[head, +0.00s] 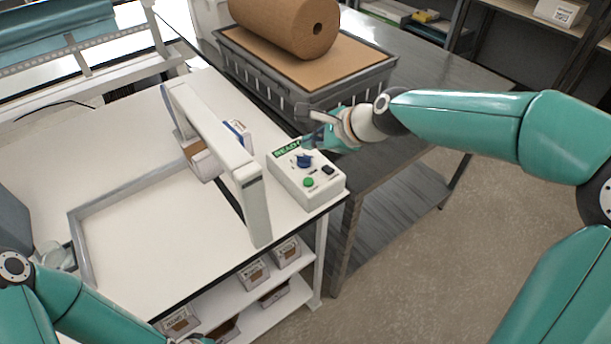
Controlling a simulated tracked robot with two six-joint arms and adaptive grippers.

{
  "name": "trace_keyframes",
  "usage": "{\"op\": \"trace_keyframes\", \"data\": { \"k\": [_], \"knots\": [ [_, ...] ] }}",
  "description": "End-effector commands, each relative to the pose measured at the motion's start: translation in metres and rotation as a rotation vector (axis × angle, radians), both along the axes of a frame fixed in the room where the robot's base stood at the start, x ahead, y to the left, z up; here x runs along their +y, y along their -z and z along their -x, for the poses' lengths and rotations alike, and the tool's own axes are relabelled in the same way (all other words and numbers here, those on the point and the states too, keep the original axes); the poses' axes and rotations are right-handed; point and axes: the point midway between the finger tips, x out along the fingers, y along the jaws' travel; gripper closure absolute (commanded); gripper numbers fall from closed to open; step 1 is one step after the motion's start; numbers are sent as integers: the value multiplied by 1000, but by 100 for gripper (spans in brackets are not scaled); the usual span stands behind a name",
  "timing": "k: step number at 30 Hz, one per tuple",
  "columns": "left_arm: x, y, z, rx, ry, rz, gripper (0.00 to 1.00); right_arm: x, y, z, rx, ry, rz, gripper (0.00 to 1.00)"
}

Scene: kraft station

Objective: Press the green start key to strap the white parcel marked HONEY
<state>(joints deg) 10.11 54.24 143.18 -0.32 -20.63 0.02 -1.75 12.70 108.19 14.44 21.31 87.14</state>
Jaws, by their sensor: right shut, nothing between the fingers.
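The control box (306,180) is white, with a lit READY display (287,149), a blue knob (304,160), a dark switch (328,170) and the green start key (309,182). My right gripper (312,140) is shut and empty by the box's back edge, beyond the green key. The white strapping arch (215,135) stands left of the box. A pale parcel with a brown part (205,164) sits under the arch. I cannot read HONEY on it. My left arm is at the lower left; its gripper (57,257) is only partly seen and unclear.
A white and blue item (238,131) lies behind the arch. A grey crate (355,88) with a brown paper roll (290,22) stands on the metal table behind. A grey rail (82,250) edges the clear front-left of the white table (150,255). Labelled boxes sit on shelves below.

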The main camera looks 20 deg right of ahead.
Motion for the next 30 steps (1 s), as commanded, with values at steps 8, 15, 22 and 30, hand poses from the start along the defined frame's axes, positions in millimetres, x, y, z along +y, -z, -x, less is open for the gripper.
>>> {"op": "trace_keyframes", "data": {
  "k": [8, 15, 22, 30],
  "knots": [
    [0, 2, 0, 0, 0, 0, 100, 5, 3, -2, 1, -11, 1, 100],
    [0, 19, 0, 0, 0, 0, 100, 5, 22, -2, 1, -12, 2, 100],
    [0, 50, 0, 0, 0, 0, 100, 5, 52, -2, 0, -12, 3, 100],
    [0, 78, 0, 0, 0, 0, 100, 5, 82, -2, 1, -13, 3, 100]
  ]
}}
